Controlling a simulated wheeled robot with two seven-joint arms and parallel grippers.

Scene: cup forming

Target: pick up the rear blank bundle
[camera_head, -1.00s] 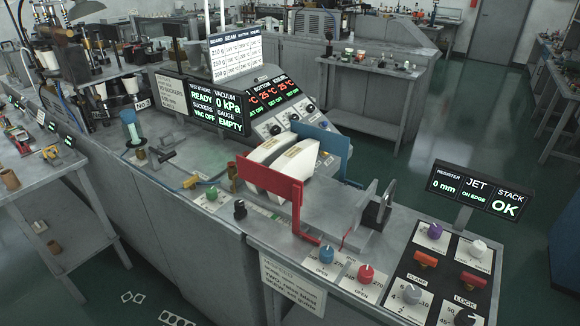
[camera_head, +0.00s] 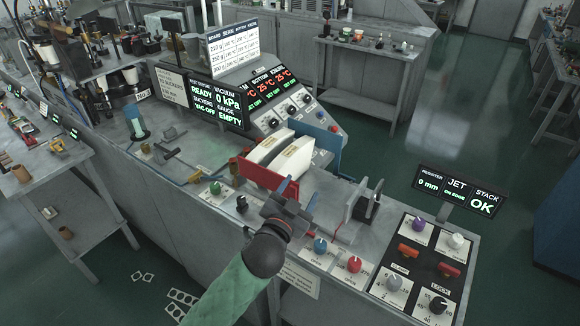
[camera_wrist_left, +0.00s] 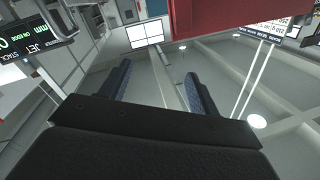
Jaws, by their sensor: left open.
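Two white blank bundles stand side by side between a red plate (camera_head: 262,173) and a blue plate (camera_head: 327,150). One bundle (camera_head: 265,147) is on the left and the other bundle (camera_head: 293,158) is on the right, beside the blue plate. My left gripper (camera_head: 297,194) is open and empty in front of the red plate, on the near side of the bundles and apart from them. In the left wrist view its two fingers (camera_wrist_left: 158,76) are spread with nothing between them, and the red plate (camera_wrist_left: 225,14) shows above. No bundle is clear there. My right gripper is not in view.
Upright metal plates (camera_head: 365,205) stand right of the gripper. Blue and red knobs (camera_head: 354,264) and a switch panel (camera_head: 425,260) lie nearer right. The stack display (camera_head: 459,190) reads OK. A sloped control console (camera_head: 290,105) stands behind the bundles.

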